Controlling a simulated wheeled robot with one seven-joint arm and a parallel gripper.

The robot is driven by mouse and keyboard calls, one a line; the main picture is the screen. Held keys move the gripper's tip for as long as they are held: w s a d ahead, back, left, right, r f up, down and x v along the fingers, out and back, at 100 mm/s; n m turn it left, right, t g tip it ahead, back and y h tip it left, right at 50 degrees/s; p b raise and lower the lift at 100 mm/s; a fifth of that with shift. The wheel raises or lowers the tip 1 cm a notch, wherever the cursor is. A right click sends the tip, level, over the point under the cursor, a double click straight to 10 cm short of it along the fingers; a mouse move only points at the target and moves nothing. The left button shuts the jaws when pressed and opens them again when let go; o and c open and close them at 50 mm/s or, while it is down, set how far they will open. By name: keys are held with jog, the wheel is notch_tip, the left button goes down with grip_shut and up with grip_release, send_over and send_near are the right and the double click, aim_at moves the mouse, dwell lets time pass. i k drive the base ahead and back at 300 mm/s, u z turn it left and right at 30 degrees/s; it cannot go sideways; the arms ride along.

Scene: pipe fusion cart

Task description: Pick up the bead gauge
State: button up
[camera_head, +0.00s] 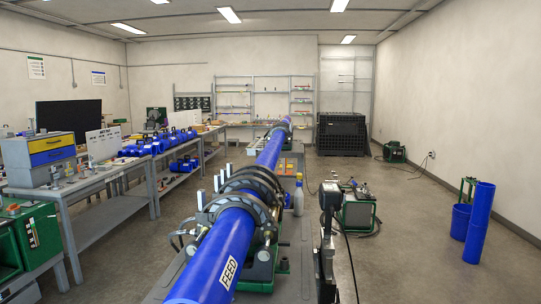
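I cannot pick out the bead gauge for sure; several small items lie on the left workbench (88,188), too small to tell apart. A long blue pipe (225,250) marked FEED runs away from me through the dark ring clamps (255,182) of the fusion machine. No part that I can identify as my gripper shows in this view.
A dark upright device (328,200) stands right of the pipe, near a green-framed unit (358,212) with hoses. A blue and yellow drawer box (50,148) sits on the left bench. Blue pipes (479,222) stand at right. Floor between bench and machine is open.

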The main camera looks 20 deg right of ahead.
aim_at(92, 163)
jog(key=u, duration=1.85)
jog(key=i, duration=4.25)
jog(key=z, duration=2.5)
jog(key=i, duration=2.4)
